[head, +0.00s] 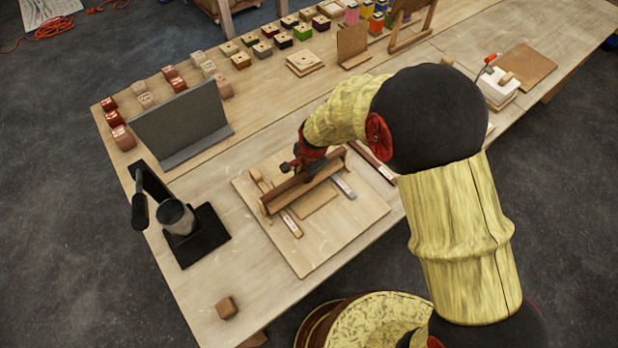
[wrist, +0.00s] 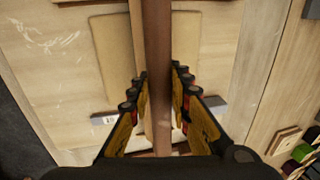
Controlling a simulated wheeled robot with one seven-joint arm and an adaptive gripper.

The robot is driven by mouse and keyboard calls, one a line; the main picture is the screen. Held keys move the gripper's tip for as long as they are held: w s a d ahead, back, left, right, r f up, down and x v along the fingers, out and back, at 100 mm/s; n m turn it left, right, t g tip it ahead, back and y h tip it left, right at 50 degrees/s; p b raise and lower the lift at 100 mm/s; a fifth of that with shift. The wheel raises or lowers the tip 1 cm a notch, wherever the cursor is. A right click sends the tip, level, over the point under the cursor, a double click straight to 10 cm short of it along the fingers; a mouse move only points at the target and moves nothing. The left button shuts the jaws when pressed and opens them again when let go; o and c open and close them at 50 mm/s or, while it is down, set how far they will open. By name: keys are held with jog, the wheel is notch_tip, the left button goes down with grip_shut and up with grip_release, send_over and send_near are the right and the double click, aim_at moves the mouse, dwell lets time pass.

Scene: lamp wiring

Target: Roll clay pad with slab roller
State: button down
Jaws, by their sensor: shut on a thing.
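The brown slab roller (head: 275,203) lies diagonally over a wooden board (head: 305,266) in the head view. My gripper (head: 310,170) is shut on the roller's middle from above. In the wrist view the roller (wrist: 157,45) runs between the two fingers of my gripper (wrist: 158,95). The flat tan clay pad (head: 316,201) lies on the board, partly under the roller; it also shows left of the roller in the wrist view (wrist: 112,55). A rail strip (head: 291,224) and a second grey strip (head: 343,186) lie on either side of the pad.
A grey upright panel (head: 180,125) and a black stand with a metal cup (head: 177,217) stand to the left. A small wood block (head: 227,308) lies near the front edge. Several small blocks line the back.

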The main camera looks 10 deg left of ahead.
jog(key=shift+w+a+f, duration=0.1)
jog(key=shift+w+a, duration=1)
jog(key=shift+a, duration=0.35)
jog(key=shift+w+a, duration=1.1)
jog(key=shift+a, duration=0.3)
notch_tip(320, 180, up, 6)
jog(key=p, duration=0.3)
jog(key=shift+w+r, duration=0.15)
jog(key=shift+r, duration=0.05)
